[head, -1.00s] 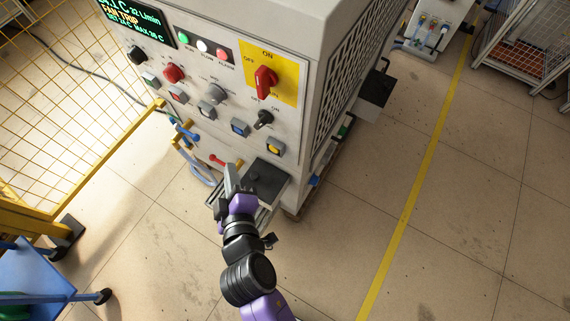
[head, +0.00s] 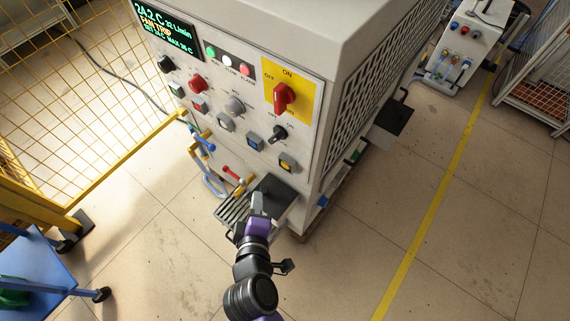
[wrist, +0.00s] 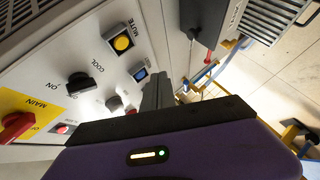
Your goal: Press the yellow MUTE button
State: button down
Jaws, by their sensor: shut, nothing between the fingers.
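The yellow MUTE button (head: 287,163) is at the lower right of the white control panel in the head view. In the wrist view the yellow button (wrist: 122,43) sits in a dark square frame beside the word MUTE. My gripper (head: 257,200) is shut and empty. In the head view it shows below and a little left of the button. In the wrist view my shut fingers (wrist: 157,92) lie below and right of the button in the picture, close to the blue button (wrist: 140,74). They do not cover the yellow button.
The panel also bears a red main switch (head: 284,97), a black knob (head: 277,134) and a blue button (head: 255,141). A dark shelf (head: 277,193) juts out under the panel near my gripper. Hose valves (head: 233,175) stick out left. Floor to the right is open.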

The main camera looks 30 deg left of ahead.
jog(key=w+p, duration=0.1)
jog(key=w, duration=0.7)
jog(key=shift+d+p, duration=0.35)
jog(key=shift+p, duration=0.05)
jog(key=shift+w, duration=0.25)
dwell(1.5)
jog(key=shift+w, duration=0.3)
jog(key=shift+w+d+p, duration=0.1)
jog(key=shift+w+p, duration=0.2)
jog(key=shift+w, duration=0.2)
dwell(0.9)
jog(key=shift+s, duration=0.9)
jog(key=shift+s, duration=0.1)
jog(key=shift+s+a+b, duration=0.15)
jog(key=shift+s+b, duration=0.15)
jog(key=shift+s, duration=0.95)
jog(key=shift+s+a+b, duration=0.15)
jog(key=shift+s+b, duration=0.1)
jog(key=shift+s, duration=0.95)
